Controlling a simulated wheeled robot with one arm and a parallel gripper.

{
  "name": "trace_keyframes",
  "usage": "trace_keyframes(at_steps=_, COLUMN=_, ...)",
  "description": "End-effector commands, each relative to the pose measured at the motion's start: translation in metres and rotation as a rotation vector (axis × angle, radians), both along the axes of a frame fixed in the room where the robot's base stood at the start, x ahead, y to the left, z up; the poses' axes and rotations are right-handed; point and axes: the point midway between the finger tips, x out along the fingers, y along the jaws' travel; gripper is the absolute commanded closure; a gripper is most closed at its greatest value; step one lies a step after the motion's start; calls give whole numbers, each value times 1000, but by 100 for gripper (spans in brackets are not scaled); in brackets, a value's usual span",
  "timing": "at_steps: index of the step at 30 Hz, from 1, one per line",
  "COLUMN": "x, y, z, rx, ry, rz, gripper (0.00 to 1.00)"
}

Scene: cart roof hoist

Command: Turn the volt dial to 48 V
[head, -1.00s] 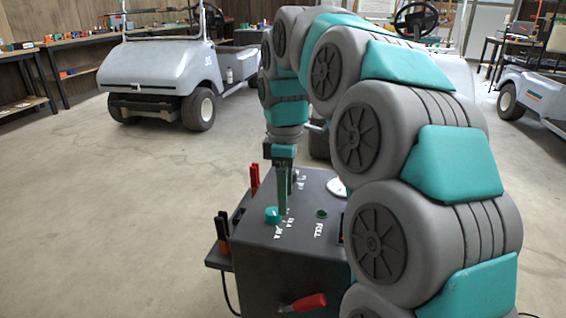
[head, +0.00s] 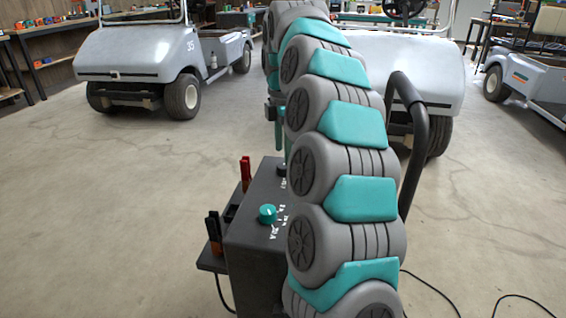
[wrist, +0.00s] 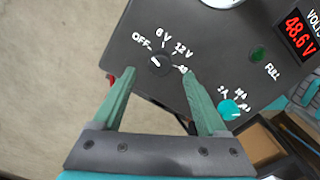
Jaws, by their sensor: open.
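The volt dial (wrist: 161,65) is a black knob on the dark charger top in the wrist view, with OFF, 6 V, 12 V and a partly covered 48 mark around it. Its short white pointer mark seems to face the OFF side. My gripper (wrist: 159,73) is open, with one green finger on each side of the dial. I cannot tell whether either finger touches it. In the head view my arm covers most of the gripper and much of the charger (head: 252,240).
A teal amp dial (wrist: 231,110) sits right of the fingers, below a green FULL lamp (wrist: 257,54). A red display (wrist: 299,35) reads 48.6 V. Golf carts (head: 135,60) stand behind on open floor.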

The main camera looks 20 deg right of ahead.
Motion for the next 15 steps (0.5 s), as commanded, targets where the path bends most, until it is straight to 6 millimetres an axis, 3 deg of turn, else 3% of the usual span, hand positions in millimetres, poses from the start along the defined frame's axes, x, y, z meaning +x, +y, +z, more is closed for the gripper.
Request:
trace_keyframes(at_steps=9, x=0, y=0, z=-36, rx=2, ry=4, rz=0, gripper=24)
trace_keyframes(at_steps=15, x=0, y=0, z=-44, rx=1, ry=2, rz=-1, gripper=24)
